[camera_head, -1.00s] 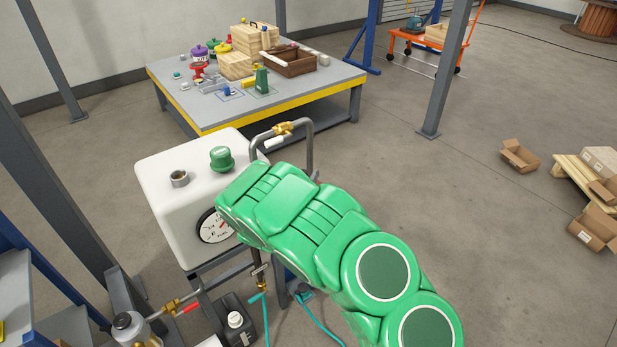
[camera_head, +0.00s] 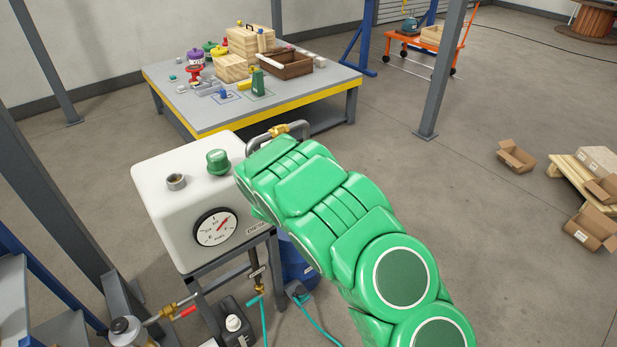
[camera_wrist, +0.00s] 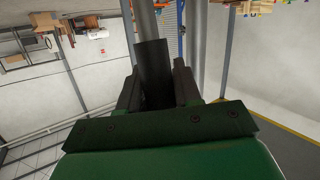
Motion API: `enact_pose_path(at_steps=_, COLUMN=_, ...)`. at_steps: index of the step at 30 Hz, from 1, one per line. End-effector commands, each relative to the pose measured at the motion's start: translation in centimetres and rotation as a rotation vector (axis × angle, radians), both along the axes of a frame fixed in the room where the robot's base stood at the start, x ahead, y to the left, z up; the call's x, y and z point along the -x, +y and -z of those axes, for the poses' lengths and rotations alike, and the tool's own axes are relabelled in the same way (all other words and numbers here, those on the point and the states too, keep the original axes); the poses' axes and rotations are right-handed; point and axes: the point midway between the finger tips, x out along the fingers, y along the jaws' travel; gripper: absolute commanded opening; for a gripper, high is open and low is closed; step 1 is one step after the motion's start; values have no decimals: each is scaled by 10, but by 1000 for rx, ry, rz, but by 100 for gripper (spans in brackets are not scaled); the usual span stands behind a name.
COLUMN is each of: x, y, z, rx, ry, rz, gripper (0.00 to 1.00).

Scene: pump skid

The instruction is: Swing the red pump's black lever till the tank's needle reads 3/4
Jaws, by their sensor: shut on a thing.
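The white tank (camera_head: 170,215) stands on a frame left of my arm. Its round gauge (camera_head: 216,228) faces forward, with a red needle (camera_head: 223,222) pointing to the upper right; the marks are too small to read surely. In the wrist view my gripper (camera_wrist: 157,82) is shut on the black lever (camera_wrist: 152,65), which stands up between the two dark fingers. In the head view my green arm hides the gripper and the lever. The red pump's body cannot be made out in either view.
A green cap (camera_head: 217,162) and an open filler neck (camera_head: 177,182) are on the tank top. A bent grey pipe with a brass valve (camera_head: 280,131) rises behind my arm. A blue drum (camera_head: 300,268) stands below it. A cluttered workbench (camera_head: 300,105) is behind.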

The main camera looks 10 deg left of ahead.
Motion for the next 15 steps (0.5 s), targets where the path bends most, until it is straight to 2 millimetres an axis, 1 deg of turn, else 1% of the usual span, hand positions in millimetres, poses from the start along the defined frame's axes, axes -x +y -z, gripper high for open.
enact_pose_path(at_steps=1, x=-6, y=-7, z=-4, rx=-31, ry=23, rz=5, gripper=0)
enact_pose_path(at_steps=6, x=-24, y=-25, z=-1, rx=-137, ry=129, rz=5, gripper=0)
enact_pose_path(at_steps=15, x=-48, y=-49, z=8, rx=-289, ry=285, rz=3, gripper=0)
